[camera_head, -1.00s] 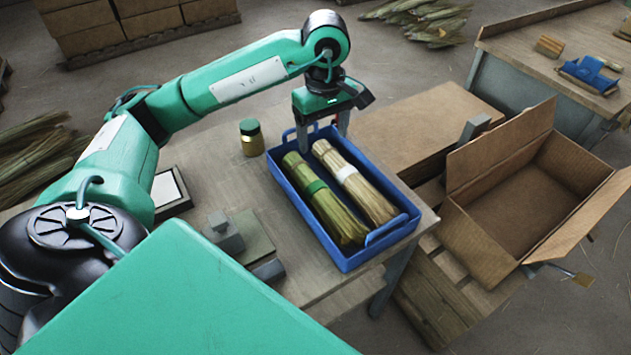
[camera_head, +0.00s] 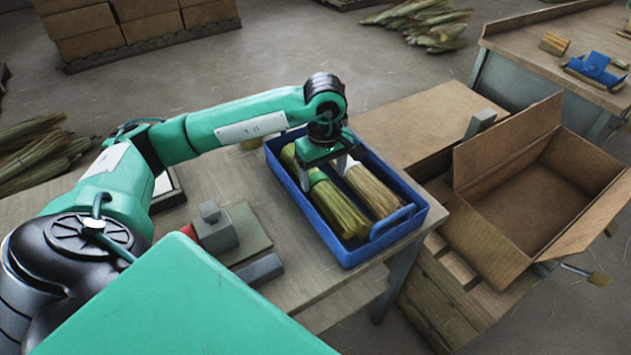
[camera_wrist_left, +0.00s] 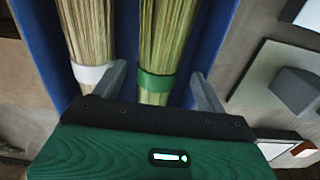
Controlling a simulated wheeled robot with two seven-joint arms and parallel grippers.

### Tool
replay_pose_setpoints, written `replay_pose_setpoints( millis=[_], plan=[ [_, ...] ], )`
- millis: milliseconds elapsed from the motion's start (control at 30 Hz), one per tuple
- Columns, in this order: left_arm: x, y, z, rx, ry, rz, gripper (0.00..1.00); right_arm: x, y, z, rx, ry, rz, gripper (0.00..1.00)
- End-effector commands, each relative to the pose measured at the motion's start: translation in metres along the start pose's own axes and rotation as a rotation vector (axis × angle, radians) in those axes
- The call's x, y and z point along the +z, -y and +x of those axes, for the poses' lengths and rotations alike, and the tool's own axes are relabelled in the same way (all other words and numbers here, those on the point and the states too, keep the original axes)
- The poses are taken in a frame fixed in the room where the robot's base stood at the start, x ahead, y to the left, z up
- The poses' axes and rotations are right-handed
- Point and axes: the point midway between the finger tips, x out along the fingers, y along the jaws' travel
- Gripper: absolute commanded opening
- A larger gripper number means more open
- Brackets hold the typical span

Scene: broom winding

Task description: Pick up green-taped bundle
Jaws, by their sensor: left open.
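The green-taped bundle (camera_head: 337,208) of straw lies in the blue tray (camera_head: 346,254), left of a white-taped bundle (camera_head: 374,190). My left gripper (camera_head: 322,174) is open above the green-taped bundle and hides part of it. In the left wrist view, the green tape of the bundle (camera_wrist_left: 156,82) sits between the two spread fingers (camera_wrist_left: 160,87). One finger is in the gap towards the white-taped bundle (camera_wrist_left: 92,74), the other near the tray's wall (camera_wrist_left: 214,40). Whether the fingers touch the straw, I cannot tell. My right gripper is not in view.
The tray stands on a wooden table (camera_head: 300,290). Grey blocks (camera_head: 214,228) stand left of it. An open, empty cardboard box (camera_head: 530,200) is at the right. Another bench (camera_head: 560,85) is at the back right. Straw bundles (camera_head: 420,20) lie on the floor.

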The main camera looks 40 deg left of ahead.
Motion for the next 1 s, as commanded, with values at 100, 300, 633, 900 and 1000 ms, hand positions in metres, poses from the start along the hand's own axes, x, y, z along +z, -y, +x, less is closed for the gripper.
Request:
replay_pose_setpoints(
  millis=[100,300,633,900,1000],
  plan=[
    [0.0,0.0,0.007,-0.003,0.0,0.0,0.74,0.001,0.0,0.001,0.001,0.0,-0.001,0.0],
    [-0.001,0.0,0.033,-0.004,0.001,-0.001,0.74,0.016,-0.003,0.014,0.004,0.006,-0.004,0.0],
    [-0.001,-0.001,0.054,0.0,0.0,0.0,0.74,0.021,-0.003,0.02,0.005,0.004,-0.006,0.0],
    [-0.001,-0.001,0.054,0.0,0.0,0.0,0.4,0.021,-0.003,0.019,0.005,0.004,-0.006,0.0],
    [-0.001,-0.001,0.054,0.0,0.0,0.0,0.25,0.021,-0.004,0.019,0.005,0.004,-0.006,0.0]
  ],
)
